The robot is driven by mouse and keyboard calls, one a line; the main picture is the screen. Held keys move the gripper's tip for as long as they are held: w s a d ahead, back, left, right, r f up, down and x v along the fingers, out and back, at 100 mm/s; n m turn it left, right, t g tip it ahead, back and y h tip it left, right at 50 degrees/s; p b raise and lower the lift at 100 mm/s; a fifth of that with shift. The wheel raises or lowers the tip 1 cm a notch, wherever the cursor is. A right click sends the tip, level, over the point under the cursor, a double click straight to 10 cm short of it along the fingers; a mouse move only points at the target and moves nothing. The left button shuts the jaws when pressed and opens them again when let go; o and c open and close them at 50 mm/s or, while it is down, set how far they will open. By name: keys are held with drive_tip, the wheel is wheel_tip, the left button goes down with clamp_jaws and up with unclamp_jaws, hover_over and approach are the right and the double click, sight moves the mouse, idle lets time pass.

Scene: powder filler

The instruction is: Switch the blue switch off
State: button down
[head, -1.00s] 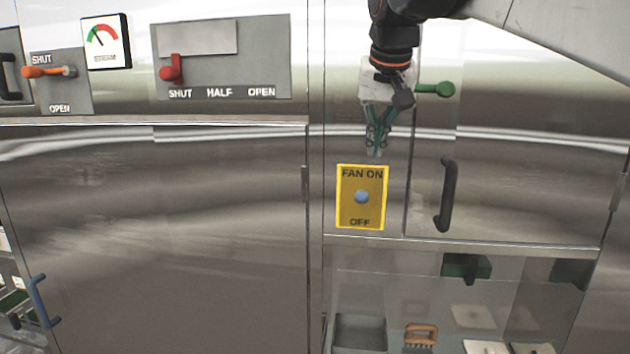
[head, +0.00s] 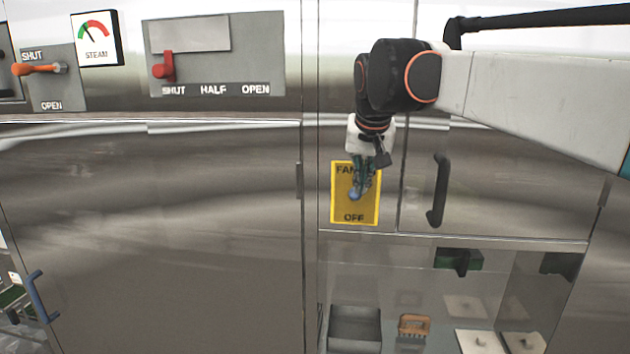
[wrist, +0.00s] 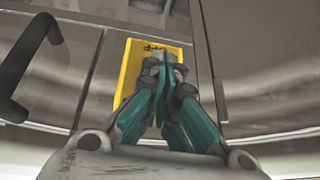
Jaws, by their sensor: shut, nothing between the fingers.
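The blue switch (head: 354,194) is a small round knob in the middle of a yellow plate (head: 369,212) marked FAN ON above and OFF below. My gripper (head: 357,190) is shut and empty, with its fingertips right at the knob and over the upper part of the plate. I cannot tell whether the tips touch the knob. In the wrist view the shut fingers (wrist: 164,62) lie in front of the yellow plate (wrist: 131,70). They hide the knob there.
A black door handle (head: 439,190) stands right of the plate. A red lever (head: 164,69) and an orange lever (head: 40,69) are on panels at upper left. Below, a bay holds a grey bin (head: 354,328) and an orange brush (head: 413,325). The large steel door at left is clear.

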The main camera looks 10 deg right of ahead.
sight(355, 195)
drive_tip(key=shift+a+p+x, duration=0.2)
drive_tip(key=shift+p+x, duration=0.1)
drive_tip(key=shift+x, duration=1.05)
drive_tip(key=shift+w, duration=0.1)
